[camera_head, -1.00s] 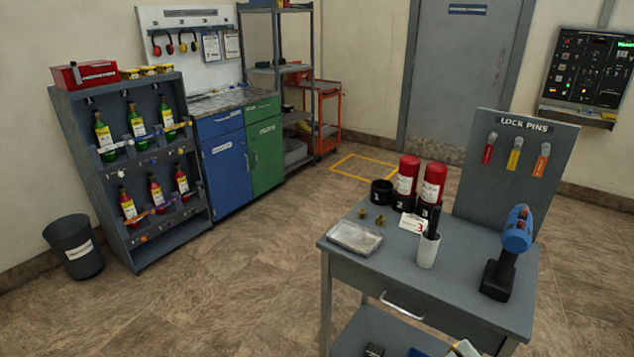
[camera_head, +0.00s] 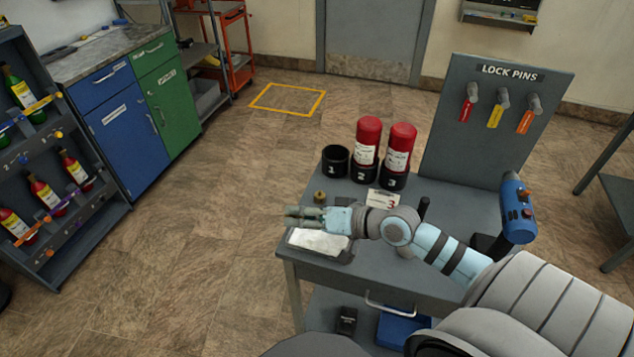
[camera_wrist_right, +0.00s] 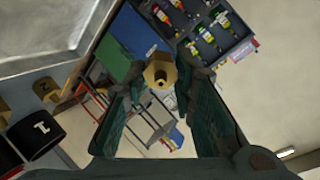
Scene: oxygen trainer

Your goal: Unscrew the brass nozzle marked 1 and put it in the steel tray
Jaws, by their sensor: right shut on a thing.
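My right gripper (camera_head: 292,213) is above the table, at its left edge, close over the steel tray (camera_head: 318,243). In the right wrist view the gripper (camera_wrist_right: 160,95) is shut on a brass nozzle (camera_wrist_right: 160,73), held between the fingertips with its hole showing. I cannot read a mark on it. Another brass nozzle (camera_head: 320,197) stands on the table behind the gripper. A brass piece marked 2 (camera_wrist_right: 45,88) shows at the left of the right wrist view. My left gripper is not in view.
A black holder marked 1 (camera_head: 335,160) is empty. Red cylinders stand in holders 2 (camera_head: 367,145) and 3 (camera_head: 400,150). A card marked 3 (camera_head: 383,201) lies near my arm.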

